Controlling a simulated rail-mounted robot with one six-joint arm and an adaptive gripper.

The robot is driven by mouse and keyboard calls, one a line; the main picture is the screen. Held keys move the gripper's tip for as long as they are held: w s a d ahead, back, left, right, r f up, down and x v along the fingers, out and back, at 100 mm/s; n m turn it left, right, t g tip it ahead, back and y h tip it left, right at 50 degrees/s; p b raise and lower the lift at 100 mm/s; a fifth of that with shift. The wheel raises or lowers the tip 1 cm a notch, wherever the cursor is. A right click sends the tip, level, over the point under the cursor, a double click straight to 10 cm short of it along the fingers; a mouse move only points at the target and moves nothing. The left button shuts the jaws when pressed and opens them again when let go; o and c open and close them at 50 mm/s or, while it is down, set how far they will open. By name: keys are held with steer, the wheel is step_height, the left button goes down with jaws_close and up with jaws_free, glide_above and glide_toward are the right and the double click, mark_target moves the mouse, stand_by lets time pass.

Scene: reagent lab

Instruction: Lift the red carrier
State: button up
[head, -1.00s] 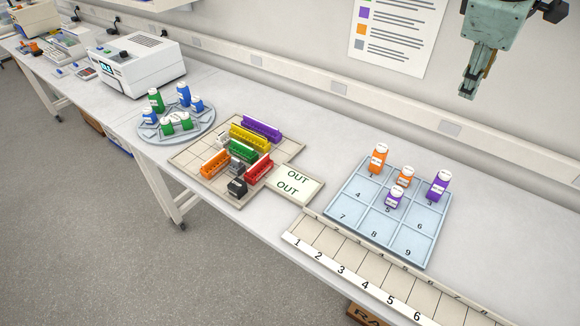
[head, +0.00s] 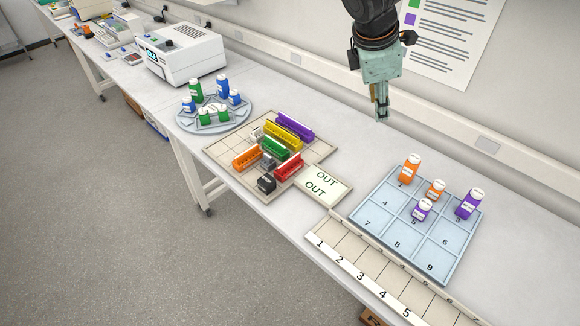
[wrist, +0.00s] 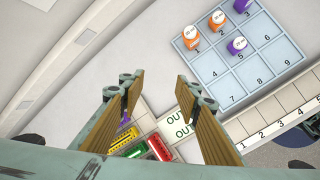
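The red carrier (head: 288,167) is a long red block on the beige gridded board (head: 222,152), next to the OUT plate (head: 318,197). It also shows in the wrist view (wrist: 160,147), low in the picture between my fingers, partly cut by my gripper's body. My gripper (head: 382,118) hangs above the bench, behind and to the right of the board, well apart from the carrier. In the wrist view its two fingers (wrist: 152,98) stand wide apart with nothing between them.
Green (head: 276,147), yellow (head: 281,135), purple (head: 295,127) and orange (head: 246,157) carriers and a black block (head: 267,183) crowd the red one. A blue numbered tray (head: 378,242) with several bottles stands right. A round bottle rack (head: 243,118) stands left.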

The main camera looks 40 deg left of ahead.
steer(key=s+a+f+n, duration=0.2)
steer(key=s+a+f, duration=0.15)
steer(key=a, duration=0.25)
steer(key=s+a+f+n, duration=0.3)
steer(key=s+a, duration=0.1)
steer(key=a, duration=0.2)
steer(key=n+p, duration=0.2)
steer(key=n, duration=0.2)
glide_toward(287, 162)
step_height(287, 162, up, 2)
steer(key=shift+a+r, duration=0.1)
steer(key=shift+r, duration=0.05)
steer(key=shift+s+b+x, duration=0.2)
steer(key=shift+b+x, duration=0.3)
steer(key=shift+x, duration=3.85)
steer(key=shift+x, duration=2.65)
steer(key=shift+s, duration=0.15)
steer(key=shift+f, duration=0.35)
